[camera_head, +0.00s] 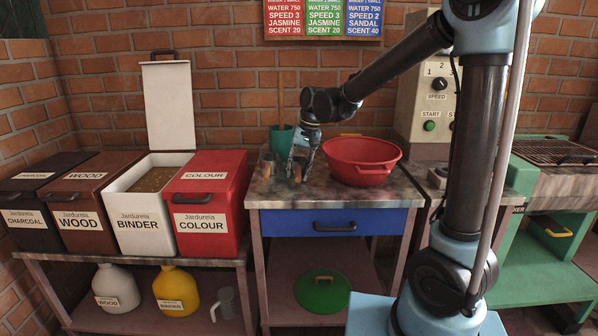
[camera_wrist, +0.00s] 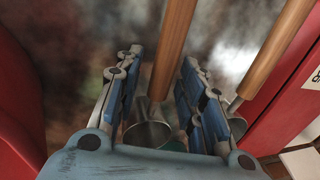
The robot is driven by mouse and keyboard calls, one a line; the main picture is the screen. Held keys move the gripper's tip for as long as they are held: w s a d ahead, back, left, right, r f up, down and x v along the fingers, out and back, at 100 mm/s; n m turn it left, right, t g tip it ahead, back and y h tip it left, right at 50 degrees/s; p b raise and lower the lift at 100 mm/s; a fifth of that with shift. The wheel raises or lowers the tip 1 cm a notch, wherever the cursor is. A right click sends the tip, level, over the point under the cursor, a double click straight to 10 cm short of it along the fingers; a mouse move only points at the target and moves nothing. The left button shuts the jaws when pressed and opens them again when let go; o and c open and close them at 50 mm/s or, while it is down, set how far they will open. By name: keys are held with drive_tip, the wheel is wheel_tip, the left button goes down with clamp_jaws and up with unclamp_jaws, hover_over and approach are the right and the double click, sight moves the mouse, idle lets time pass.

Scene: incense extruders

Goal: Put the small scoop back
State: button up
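My gripper (camera_head: 302,160) points down at the left part of the worktop, between the red bowl and the red colour bin. In the wrist view its two fingers (camera_wrist: 160,68) stand apart. A metal scoop (camera_wrist: 148,132) with a wooden handle lies between them, with gaps visible on both sides of the handle. A second scoop (camera_wrist: 233,105) with a wooden handle lies outside the fingers, on the colour bin side. I cannot tell from size which is the small scoop. In the head view the scoops are small and partly hidden by the gripper.
The red bowl (camera_head: 362,160) stands close to my gripper. A green pot (camera_head: 281,139) with an upright wooden stick is behind it. The red colour bin (camera_head: 207,200) and the open white binder bin (camera_head: 146,205) stand left. The worktop front (camera_head: 330,195) is clear.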

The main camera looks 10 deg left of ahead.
drive_tip(key=v, duration=1.2)
drive_tip(key=shift+r, duration=0.1)
